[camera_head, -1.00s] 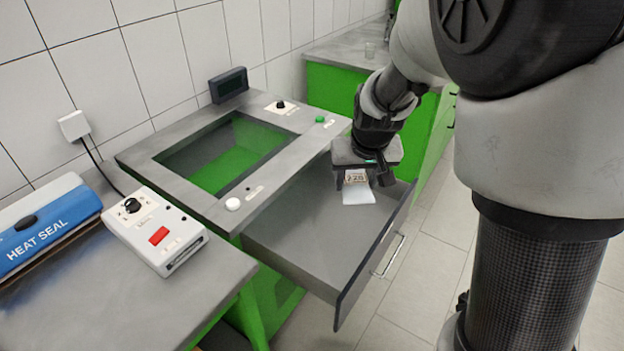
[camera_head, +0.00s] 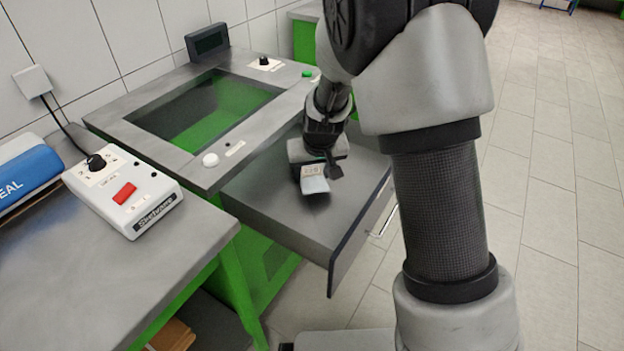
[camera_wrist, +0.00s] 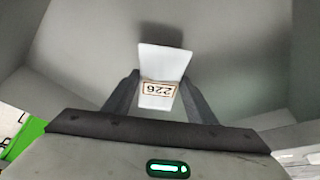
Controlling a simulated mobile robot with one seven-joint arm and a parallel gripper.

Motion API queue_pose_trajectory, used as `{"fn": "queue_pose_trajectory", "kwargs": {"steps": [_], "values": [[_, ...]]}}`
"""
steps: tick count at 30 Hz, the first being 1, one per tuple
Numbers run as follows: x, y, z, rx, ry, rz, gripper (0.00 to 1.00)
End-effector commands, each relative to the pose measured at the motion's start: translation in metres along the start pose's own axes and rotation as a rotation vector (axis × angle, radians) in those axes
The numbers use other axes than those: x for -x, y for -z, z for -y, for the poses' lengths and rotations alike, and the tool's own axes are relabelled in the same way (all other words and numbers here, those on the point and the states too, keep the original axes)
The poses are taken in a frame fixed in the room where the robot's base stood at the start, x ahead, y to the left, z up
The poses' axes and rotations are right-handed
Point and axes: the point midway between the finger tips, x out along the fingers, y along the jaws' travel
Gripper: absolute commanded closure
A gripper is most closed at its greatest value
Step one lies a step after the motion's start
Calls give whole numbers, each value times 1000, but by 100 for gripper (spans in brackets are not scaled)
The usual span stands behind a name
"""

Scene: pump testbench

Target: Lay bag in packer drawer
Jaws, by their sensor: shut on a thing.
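My gripper and the bag are over the drawer's interior. In the wrist view grey drawer surfaces (camera_wrist: 235,60) surround the bag. I cannot tell whether the bag touches the drawer floor.
The packer bench (camera_head: 185,160) has a recessed window with green below, a white button (camera_head: 210,160), a black knob and a small display (camera_head: 207,40). A white control box (camera_head: 122,190) and a blue heat sealer (camera_head: 28,175) stand at left. Tiled floor is open at right.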

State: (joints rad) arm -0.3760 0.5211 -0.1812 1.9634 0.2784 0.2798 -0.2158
Motion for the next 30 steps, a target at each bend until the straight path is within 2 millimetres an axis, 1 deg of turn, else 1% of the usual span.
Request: {"fn": "queue_pose_trajectory", "kwargs": {"steps": [1,3,10,15,16,19,30], "values": [[-11,-5,-1,0,-1,2,76],[-16,-7,0,0,0,1,76],[-15,-6,0,1,0,-1,76],[-20,-8,0,1,0,-1,76],[-20,-8,0,1,0,0,47],[-19,-8,0,1,0,1,30],[-18,-8,-1,-1,-2,2,30]]}}
